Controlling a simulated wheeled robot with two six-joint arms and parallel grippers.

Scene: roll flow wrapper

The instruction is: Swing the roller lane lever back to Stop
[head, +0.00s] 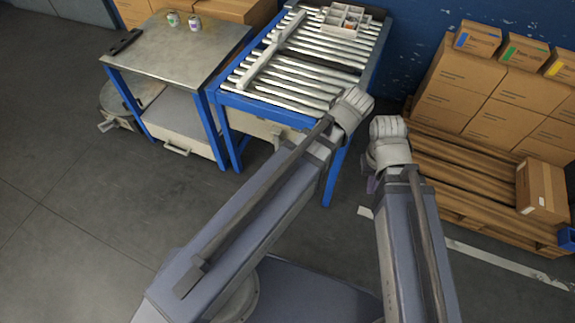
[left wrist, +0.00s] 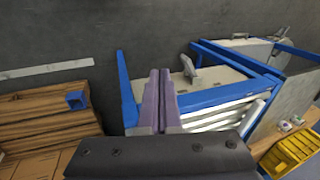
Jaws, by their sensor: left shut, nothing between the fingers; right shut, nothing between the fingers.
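The roller lane (head: 300,75) is a blue-framed table with silver rollers; its rollers also show in the left wrist view (left wrist: 225,115). A pale panel (head: 250,122) is on its near side. A small grey upright piece, which looks like the lever (left wrist: 190,70), stands on that panel in the left wrist view; its setting cannot be read. My left gripper (left wrist: 158,98) is shut and empty, its purple fingers in front of the panel and left of the lever. In the head view my left wrist hides its fingers. My right gripper (head: 372,184) is shut, mostly hidden under its wrist, right of the lane.
A metal table (head: 180,45) with two small cans stands left of the lane. A divided tray (head: 343,20) sits at the rollers' far end. Stacked cartons (head: 490,95) on a wooden pallet (head: 460,180) fill the right side.

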